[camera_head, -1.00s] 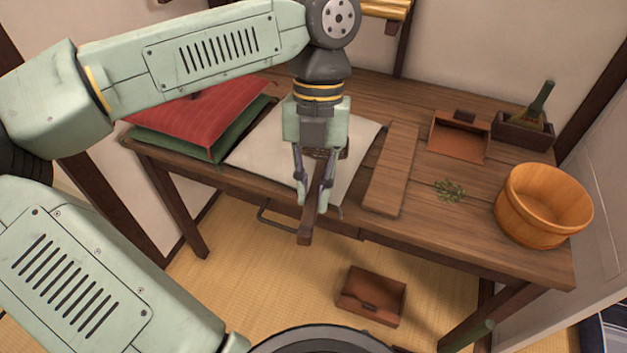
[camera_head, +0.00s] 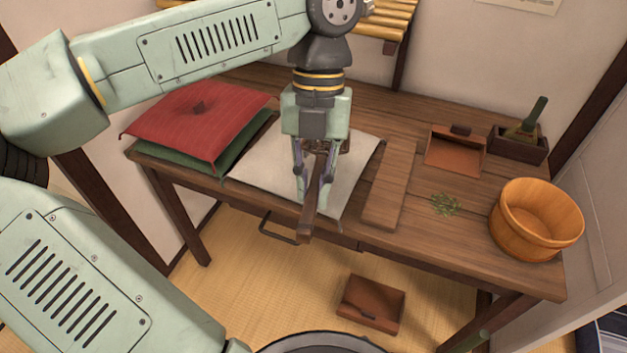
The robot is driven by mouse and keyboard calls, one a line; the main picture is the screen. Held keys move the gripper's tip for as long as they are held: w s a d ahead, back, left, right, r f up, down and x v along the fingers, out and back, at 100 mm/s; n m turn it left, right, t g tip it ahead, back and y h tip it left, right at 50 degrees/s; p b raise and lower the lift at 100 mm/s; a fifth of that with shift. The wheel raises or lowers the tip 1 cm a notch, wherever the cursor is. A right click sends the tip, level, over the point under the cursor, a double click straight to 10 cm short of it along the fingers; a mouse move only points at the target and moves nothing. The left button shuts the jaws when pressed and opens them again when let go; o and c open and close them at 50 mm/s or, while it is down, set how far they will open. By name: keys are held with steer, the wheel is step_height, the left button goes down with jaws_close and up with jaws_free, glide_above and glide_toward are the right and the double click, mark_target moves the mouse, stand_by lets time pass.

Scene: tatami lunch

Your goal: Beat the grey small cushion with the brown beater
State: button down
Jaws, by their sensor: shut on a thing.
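The grey small cushion (camera_head: 262,170) lies flat on the wooden table, left of its middle, pale and partly hidden by my gripper. My gripper (camera_head: 313,194) points down over the cushion's front right part. It is shut on the handle of the brown beater (camera_head: 308,224). The handle's end sticks out toward the camera, past the table's front edge. The beater's darker head shows in part behind the fingers, over the cushion. I cannot tell whether the head touches the cushion.
A red cushion (camera_head: 190,120) lies on a green one (camera_head: 228,158) at the left. A wooden board (camera_head: 388,190) lies right of the grey cushion. Farther right are a dustpan (camera_head: 455,152), a brush in a box (camera_head: 518,146), green bits (camera_head: 445,205) and a wooden tub (camera_head: 536,222). Another dustpan (camera_head: 372,303) is on the floor.

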step_height(320, 180, down, 9)
steer(key=b, duration=0.7)
step_height(320, 180, up, 10)
steer(key=p, duration=0.7)
steer(key=shift+f, duration=0.2)
